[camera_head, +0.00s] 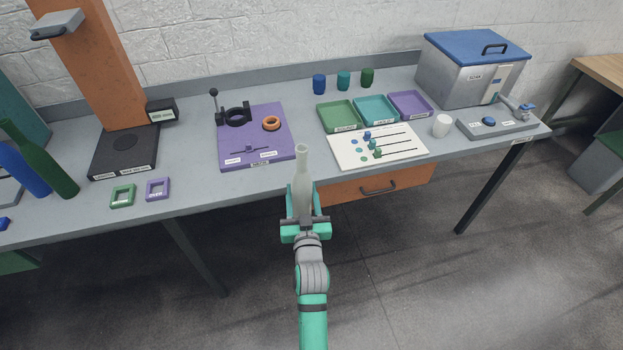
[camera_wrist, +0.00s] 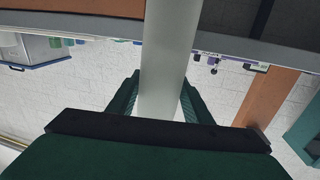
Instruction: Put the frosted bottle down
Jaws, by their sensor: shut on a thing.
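The frosted bottle (camera_head: 302,181) is pale, whitish and upright, neck up, in the head view. My gripper (camera_head: 303,212) is shut on its lower body. The bottle is held in front of the workbench's front edge, with dark floor showing around my arm below it. In the wrist view the bottle (camera_wrist: 165,60) runs down the middle between my two green finger pads (camera_wrist: 160,105). Its base is hidden by the gripper in the head view.
Bare bench lies left of the purple board.

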